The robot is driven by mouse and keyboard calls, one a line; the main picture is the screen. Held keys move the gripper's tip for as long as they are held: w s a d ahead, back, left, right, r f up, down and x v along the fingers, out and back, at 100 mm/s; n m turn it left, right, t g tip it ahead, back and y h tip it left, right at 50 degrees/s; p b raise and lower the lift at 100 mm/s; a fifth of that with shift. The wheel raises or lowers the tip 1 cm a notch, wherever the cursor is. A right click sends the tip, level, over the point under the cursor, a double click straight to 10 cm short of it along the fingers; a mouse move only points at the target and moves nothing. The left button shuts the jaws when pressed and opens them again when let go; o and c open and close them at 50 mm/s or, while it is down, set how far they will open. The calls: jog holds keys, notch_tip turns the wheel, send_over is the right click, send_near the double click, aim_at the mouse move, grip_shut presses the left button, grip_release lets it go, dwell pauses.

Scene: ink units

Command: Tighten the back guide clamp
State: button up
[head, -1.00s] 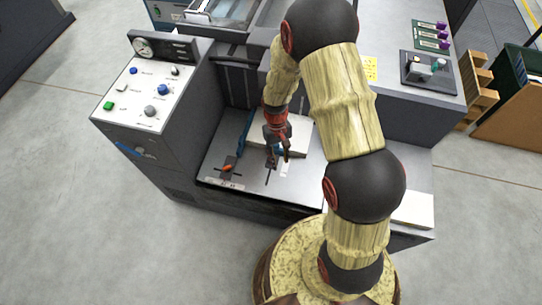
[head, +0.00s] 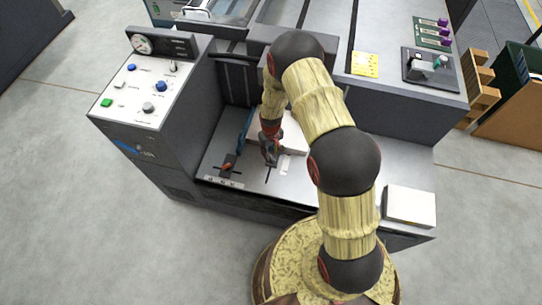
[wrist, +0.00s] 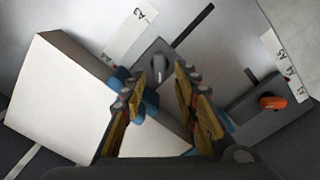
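A dark guide clamp with a grey lever (wrist: 159,67) sits in a slot by the A3 label, seen between my fingertips in the wrist view. A second dark clamp with an orange lever (wrist: 272,103) is to its right; it also shows left of my gripper in the head view (head: 228,167). The frames do not name which clamp is the back one. My gripper (wrist: 162,78) is open and empty over the feed table, fingers either side of the grey lever; contact is unclear. In the head view my gripper (head: 270,152) hides that clamp.
White paper (wrist: 60,95) lies beside my left finger, near blue guide parts. A blue guide plate (head: 246,130) stands left of my gripper. The control panel (head: 145,92) rises at the left. A separate white block (head: 409,205) lies at the right.

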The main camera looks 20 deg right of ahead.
jog(key=shift+f, duration=0.95)
jog(key=shift+c, duration=1.2)
grip_shut()
